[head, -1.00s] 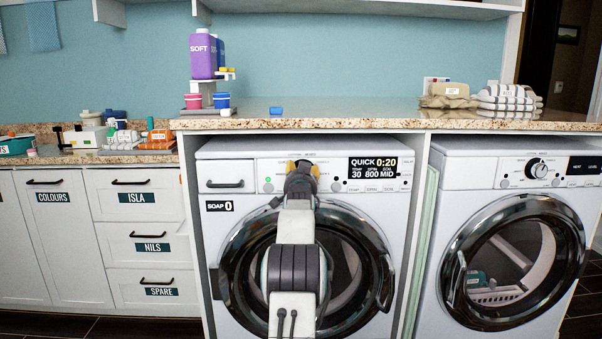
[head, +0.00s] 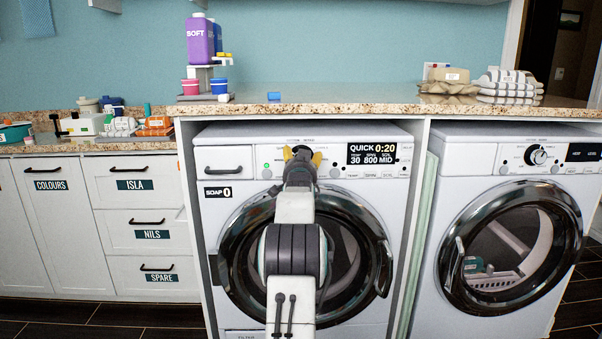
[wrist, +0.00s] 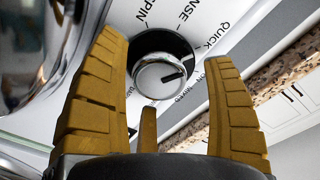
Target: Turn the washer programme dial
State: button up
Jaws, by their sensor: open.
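The washer programme dial (wrist: 160,72) is a round chrome and black knob with a dark pointer mark. In the head view my gripper (head: 302,157) is at the left washer's control panel and hides most of the dial. The gripper is open and not closed on the dial. The pointer faces right, towards the QUICK side of the printed labels. The washer display (head: 372,154) reads QUICK 0:20, 30, 800, MID.
The left washer's round door (head: 350,285) is shut below the panel, partly behind my arm. A detergent drawer (head: 222,159) is left of the dial. The granite counter (head: 350,109) overhangs above. A second machine (head: 515,230) stands to the right.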

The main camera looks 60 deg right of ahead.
jog(key=v, duration=1)
jog(key=shift+s+r, duration=0.1)
dwell(0.7)
